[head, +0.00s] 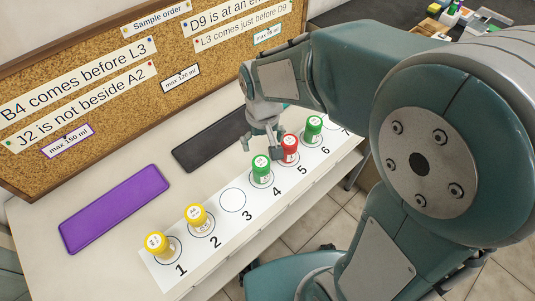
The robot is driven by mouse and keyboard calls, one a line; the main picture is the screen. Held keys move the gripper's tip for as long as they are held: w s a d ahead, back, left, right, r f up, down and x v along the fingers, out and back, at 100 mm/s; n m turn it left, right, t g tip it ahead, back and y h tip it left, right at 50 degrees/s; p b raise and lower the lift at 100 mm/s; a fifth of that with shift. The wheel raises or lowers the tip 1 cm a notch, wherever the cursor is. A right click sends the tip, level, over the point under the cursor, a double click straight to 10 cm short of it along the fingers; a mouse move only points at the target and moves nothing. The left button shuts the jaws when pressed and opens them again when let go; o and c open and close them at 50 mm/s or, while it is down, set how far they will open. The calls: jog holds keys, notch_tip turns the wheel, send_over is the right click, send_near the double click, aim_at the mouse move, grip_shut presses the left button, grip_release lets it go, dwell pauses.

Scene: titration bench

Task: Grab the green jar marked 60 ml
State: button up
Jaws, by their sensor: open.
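Two green jars stand upright on the numbered white strip (222,226). One green jar (261,170) is on circle 4, the other green jar (313,129) on circle 6. The markings on their labels are too small to read, so I cannot tell which is 60 ml. My gripper (265,145) is open, pointing down, just behind the red jar (288,149) on circle 5 and the green jar on 4. One finger overlaps the red jar's left edge in the picture; I cannot tell whether they touch. Nothing shows between the fingers.
Yellow jars stand on circle 1 (157,246) and circle 2 (197,218); circle 3 (233,200) is empty. Circle 7 is mostly hidden by my arm. A purple mat (114,207) and a black mat (209,140) lie bare behind the strip. A cork board (105,94) with notes stands behind.

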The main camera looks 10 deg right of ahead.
aim_at(261, 161)
jog(key=shift+w+a+f, duration=0.2)
jog(key=shift+w+f, duration=0.2)
jog(key=shift+f, duration=0.05)
jog(key=shift+w+f, duration=0.1)
jog(key=shift+f, duration=0.2)
jog(key=f, duration=0.4)
jog(key=shift+d+f, duration=0.25)
jog(key=shift+f, duration=0.1)
jog(key=f, duration=0.3)
jog(key=a+f, duration=0.1)
jog(key=f, duration=0.1)
jog(key=shift+w, duration=0.1)
jog(key=shift+d+f, duration=0.1)
jog(key=shift+f, duration=0.2)
jog(key=shift+c, duration=0.3)
jog(key=c, duration=1)
